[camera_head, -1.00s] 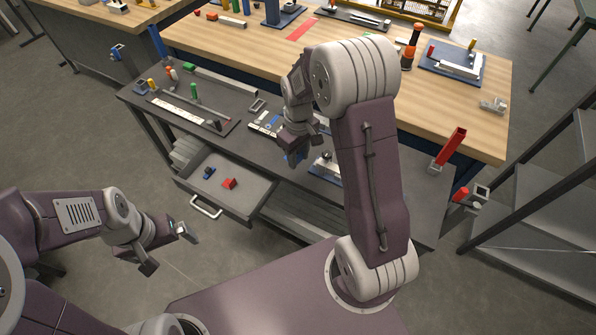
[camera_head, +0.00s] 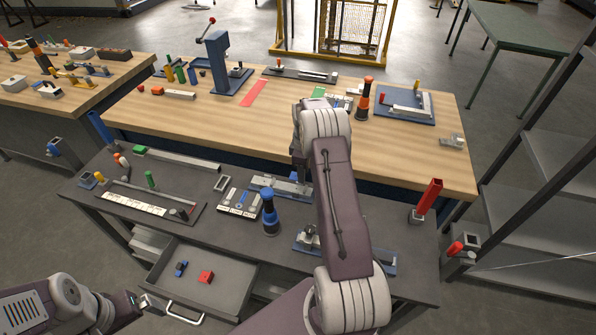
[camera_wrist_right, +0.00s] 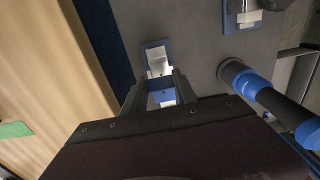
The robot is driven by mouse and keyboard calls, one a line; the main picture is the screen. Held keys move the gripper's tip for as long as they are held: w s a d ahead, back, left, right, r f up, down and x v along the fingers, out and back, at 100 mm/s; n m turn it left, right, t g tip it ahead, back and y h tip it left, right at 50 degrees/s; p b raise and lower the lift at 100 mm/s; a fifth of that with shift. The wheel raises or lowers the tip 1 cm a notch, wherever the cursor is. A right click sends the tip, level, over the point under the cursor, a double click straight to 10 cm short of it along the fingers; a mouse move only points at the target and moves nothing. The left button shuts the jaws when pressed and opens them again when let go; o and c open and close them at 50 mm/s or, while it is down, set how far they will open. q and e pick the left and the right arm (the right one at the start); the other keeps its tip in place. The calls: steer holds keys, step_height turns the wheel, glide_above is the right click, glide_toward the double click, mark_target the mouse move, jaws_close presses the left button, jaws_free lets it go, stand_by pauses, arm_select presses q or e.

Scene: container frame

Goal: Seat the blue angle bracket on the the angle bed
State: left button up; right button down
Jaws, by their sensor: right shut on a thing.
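The blue angle bracket (camera_wrist_right: 161,93) is a small blue piece between the fingers of my right gripper (camera_wrist_right: 154,90) in the right wrist view. That gripper is shut on it. In the head view the right arm hides most of the gripper. Beyond the fingers in the wrist view is a blue plate with a light metal block (camera_wrist_right: 158,60), apparently the angle bed. A blue-based metal fixture shows partly behind the arm in the head view (camera_head: 280,187); whether bracket and bed touch is unclear. My left gripper (camera_head: 148,303) is low at left, its jaw gap unclear.
A blue-and-black upright tool (camera_head: 269,215) stands close to the right gripper. A clamp fixture (camera_head: 308,238) is nearer me. A labelled tray (camera_head: 240,202) lies left. The grey bench's open drawer (camera_head: 200,283) holds small blue and red parts. A wooden bench (camera_head: 225,115) stands behind.

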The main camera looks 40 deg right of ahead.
steer(key=shift+s+d+f+b, duration=0.15)
steer(key=shift+s+f+b, duration=0.3)
steer(key=shift+s+f, duration=0.05)
steer(key=f, duration=0.1)
steer(key=w+f+b, duration=0.1)
steer(key=f+b, duration=0.1)
steer(key=shift+w+f, duration=0.35)
steer(key=shift+s+f+b, duration=0.15)
steer(key=shift+f+b, duration=0.1)
steer(key=shift+b, duration=0.15)
steer(key=shift+s+f, duration=0.1)
steer(key=shift+s, duration=0.2)
arm_select(q)
steer(key=f, duration=0.4)
steer(key=shift+w+d, duration=0.2)
arm_select(e)
steer(key=shift+w+f, duration=0.15)
steer(key=shift+w, duration=0.1)
arm_select(q)
steer(key=shift+s+r, duration=0.15)
steer(key=shift+r, duration=0.05)
arm_select(e)
steer(key=shift+s, duration=0.25)
arm_select(q)
steer(key=shift+r, duration=0.1)
arm_select(e)
steer(key=shift+w, duration=0.1)
